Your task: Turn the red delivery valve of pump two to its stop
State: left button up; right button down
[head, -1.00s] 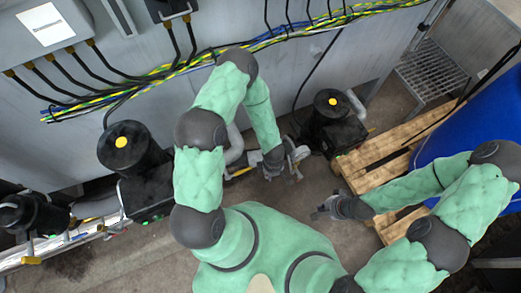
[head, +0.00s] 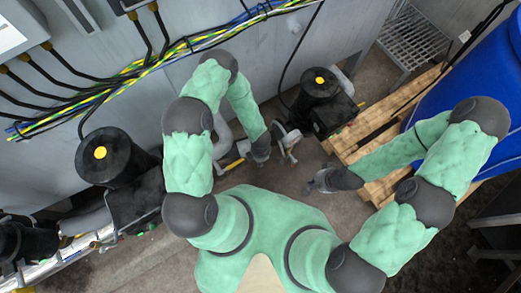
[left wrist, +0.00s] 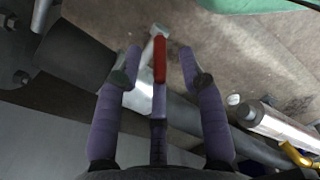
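The red valve handle (left wrist: 159,60) shows in the left wrist view, ahead of my left gripper (left wrist: 157,65). It lies between the outer purple fingers, which stand apart, with a gap on each side. The middle finger is in line with it; whether it touches the handle I cannot tell. In the head view my left gripper (head: 262,152) is low beside the grey pipe fittings (head: 287,142), and the red handle is hidden. My right gripper (head: 322,182) hangs over the floor, apart from the pipework; its finger opening is unclear.
Black pumps with yellow caps stand at left (head: 102,180) and upper right (head: 318,100). A wooden pallet (head: 366,138) carries a blue barrel (head: 465,75) at right. Cables run along the grey wall (head: 225,62). The floor between the pipework and my body is clear.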

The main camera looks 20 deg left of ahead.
pick_arm(q)
jog(key=shift+f, duration=0.85)
grip_shut()
jog(key=shift+a+b, duration=0.1)
jog(key=shift+b, duration=0.2)
jog(key=shift+s+a+t+b, duration=0.15)
jog(key=shift+a+t+b, duration=0.1)
jog(key=shift+t+b, duration=0.1)
jog(key=shift+s+h, duration=0.1)
jog(key=shift+h, duration=0.2)
jog(key=shift+s+t, duration=0.1)
jog(key=shift+t, duration=0.15)
